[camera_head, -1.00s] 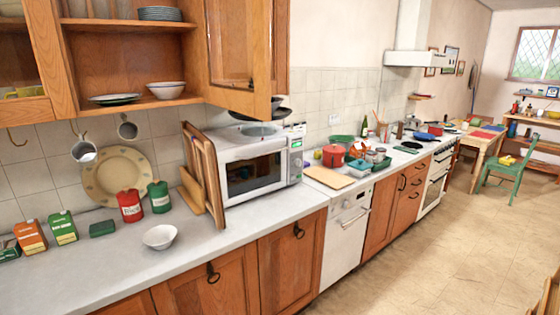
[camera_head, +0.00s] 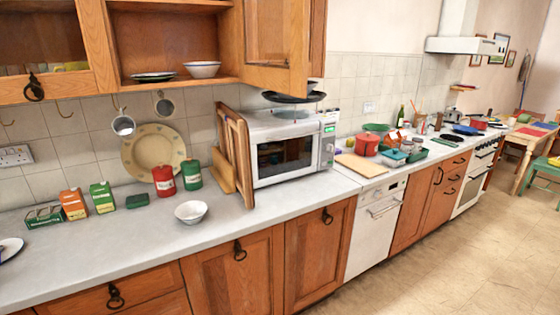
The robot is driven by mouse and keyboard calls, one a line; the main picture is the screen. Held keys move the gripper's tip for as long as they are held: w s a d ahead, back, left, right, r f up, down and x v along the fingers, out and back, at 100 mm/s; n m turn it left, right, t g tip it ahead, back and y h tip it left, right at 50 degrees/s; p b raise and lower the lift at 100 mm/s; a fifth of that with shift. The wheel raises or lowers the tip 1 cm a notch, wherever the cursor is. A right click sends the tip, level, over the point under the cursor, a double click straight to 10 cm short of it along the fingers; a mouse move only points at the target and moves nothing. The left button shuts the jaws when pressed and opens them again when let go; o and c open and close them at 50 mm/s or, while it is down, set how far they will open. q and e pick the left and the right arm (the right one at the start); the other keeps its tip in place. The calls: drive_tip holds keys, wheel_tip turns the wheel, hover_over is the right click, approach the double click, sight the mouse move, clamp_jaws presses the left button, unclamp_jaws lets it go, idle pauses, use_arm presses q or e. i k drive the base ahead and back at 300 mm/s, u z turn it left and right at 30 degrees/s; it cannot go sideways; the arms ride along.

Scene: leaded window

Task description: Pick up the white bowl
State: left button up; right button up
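A small white bowl (camera_head: 190,212) stands upright on the grey countertop (camera_head: 120,244), near its front edge and left of the microwave. It looks empty. Another white bowl (camera_head: 202,69), with a dark rim line, sits on the open shelf of the wall cupboard, right of a stack of plates (camera_head: 153,76). Neither of my grippers shows in the view.
Red (camera_head: 164,179) and green (camera_head: 191,174) canisters stand behind the counter bowl, with small boxes (camera_head: 74,204) to the left. A wooden rack (camera_head: 233,158) and the microwave (camera_head: 288,153) stand to the right. An open cupboard door (camera_head: 277,48) hangs above. The floor (camera_head: 445,262) at right is clear.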

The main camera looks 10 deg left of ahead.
sight(191, 212)
drive_tip(key=z, duration=1.9)
drive_tip(key=k, duration=1.25)
drive_tip(key=u, duration=2.1)
drive_tip(key=i, duration=0.5)
drive_tip(key=u, duration=0.05)
